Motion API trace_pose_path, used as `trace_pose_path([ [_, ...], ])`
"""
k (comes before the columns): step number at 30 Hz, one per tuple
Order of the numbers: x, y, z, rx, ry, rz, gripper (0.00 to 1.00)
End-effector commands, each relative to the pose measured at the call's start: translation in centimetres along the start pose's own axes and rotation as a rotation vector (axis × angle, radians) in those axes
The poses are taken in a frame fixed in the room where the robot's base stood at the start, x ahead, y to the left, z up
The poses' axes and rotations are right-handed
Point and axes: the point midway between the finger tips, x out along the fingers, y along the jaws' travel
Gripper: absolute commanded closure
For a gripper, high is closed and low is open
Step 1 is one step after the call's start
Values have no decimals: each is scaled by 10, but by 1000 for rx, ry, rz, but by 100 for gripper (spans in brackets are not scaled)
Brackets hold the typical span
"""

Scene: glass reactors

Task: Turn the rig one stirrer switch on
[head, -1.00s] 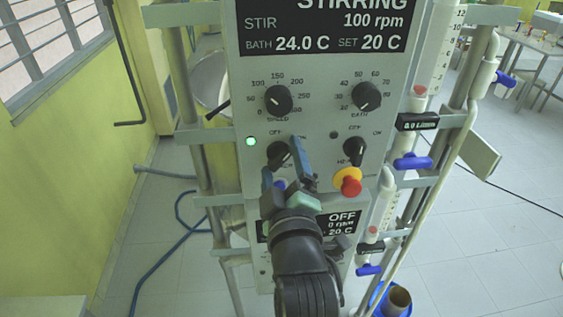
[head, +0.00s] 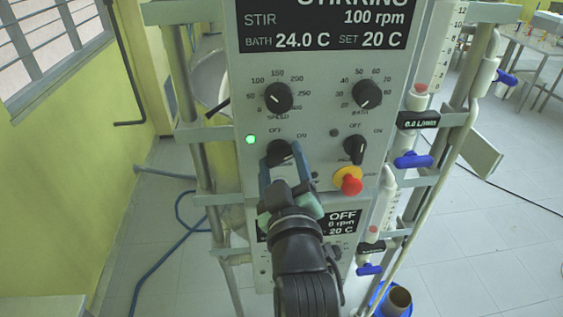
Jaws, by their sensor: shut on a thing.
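The stirrer switch (head: 278,151) is a black rotary knob at the lower left of the grey control panel (head: 313,118). A green lamp (head: 250,140) is lit beside it. The display (head: 323,28) above reads STIRRING, 100 rpm, bath 24.0 C, set 20 C. My gripper (head: 281,160) is at the switch, its blue fingers on either side of the knob and shut on it. The fingers and wrist hide the lower part of the knob and its label.
The speed knob (head: 278,97) and bath knob (head: 367,95) sit above. The heater switch (head: 354,149) and a red emergency button (head: 350,182) are to the right. A second display (head: 341,221) below reads OFF. Glass tubes with blue valves (head: 413,161) line the right side.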

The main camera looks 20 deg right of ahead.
Motion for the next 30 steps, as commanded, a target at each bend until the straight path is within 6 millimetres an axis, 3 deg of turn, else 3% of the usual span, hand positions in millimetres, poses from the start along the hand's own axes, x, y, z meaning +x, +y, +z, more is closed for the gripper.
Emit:
trace_pose_path([
  [9,0,0,0,22,1,-1,91],
  [10,0,0,0,22,1,-1,33],
  [15,0,0,0,20,1,-1,5],
  [25,-2,0,0,17,0,0,5],
  [30,-18,-1,3,17,0,0,5],
])
